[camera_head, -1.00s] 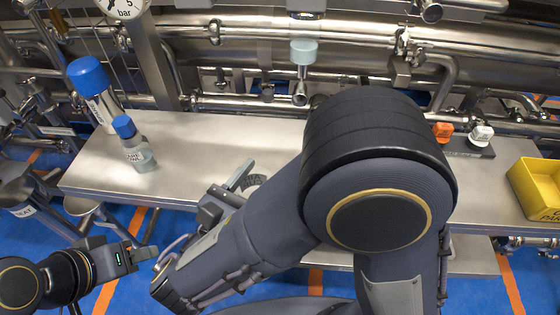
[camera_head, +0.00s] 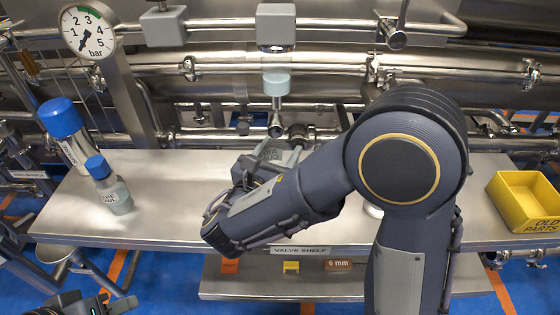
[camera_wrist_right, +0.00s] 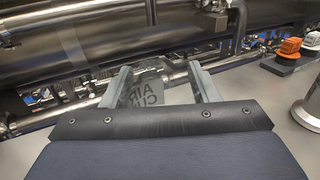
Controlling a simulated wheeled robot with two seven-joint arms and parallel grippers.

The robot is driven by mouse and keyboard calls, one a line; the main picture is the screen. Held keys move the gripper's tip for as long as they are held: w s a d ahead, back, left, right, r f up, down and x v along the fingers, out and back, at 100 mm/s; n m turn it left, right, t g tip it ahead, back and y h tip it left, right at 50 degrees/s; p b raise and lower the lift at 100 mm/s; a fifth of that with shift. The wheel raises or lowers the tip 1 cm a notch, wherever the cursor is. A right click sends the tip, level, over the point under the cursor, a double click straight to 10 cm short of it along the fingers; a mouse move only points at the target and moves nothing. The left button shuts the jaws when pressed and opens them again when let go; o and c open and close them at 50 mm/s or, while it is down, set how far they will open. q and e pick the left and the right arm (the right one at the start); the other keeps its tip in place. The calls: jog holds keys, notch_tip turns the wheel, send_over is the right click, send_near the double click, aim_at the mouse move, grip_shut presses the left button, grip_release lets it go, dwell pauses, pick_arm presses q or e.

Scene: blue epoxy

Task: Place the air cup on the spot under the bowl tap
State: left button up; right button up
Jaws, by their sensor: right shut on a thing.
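The clear air cup (camera_wrist_right: 150,92), with dark lettering, sits between the fingers of my right gripper (camera_wrist_right: 162,80) in the right wrist view. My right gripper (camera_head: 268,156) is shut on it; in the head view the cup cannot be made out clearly. This gripper is over the back part of the steel shelf (camera_head: 165,215), just below the bowl tap (camera_head: 275,124). The tap hangs under a pale bowl (camera_head: 277,84) on the pipework. The spot under the tap is hidden by my gripper and arm. My left gripper (camera_head: 95,304) is at the bottom left edge, partly cut off.
A tall blue-capped bottle (camera_head: 72,142) and a smaller blue-capped bottle (camera_head: 108,190) stand at the shelf's left. A yellow bin (camera_head: 523,203) stands at the right. Orange-topped and white-topped pieces (camera_wrist_right: 285,50) show in the wrist view. The shelf between the bottles and my arm is clear.

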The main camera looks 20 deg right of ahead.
jog(key=shift+w+d+f+b, duration=0.15)
jog(key=shift+f+b, duration=0.15)
jog(key=shift+f, duration=0.6)
jog(key=shift+w+d+f+b, duration=0.1)
jog(key=shift+f+b, duration=0.2)
jog(key=shift+f, duration=0.55)
jog(key=shift+f, duration=0.15)
jog(key=o, duration=1)
jog(key=shift+o, duration=0.2)
jog(key=shift+r, duration=0.25)
jog(key=v, duration=1.2)
jog(key=shift+p, duration=0.35)
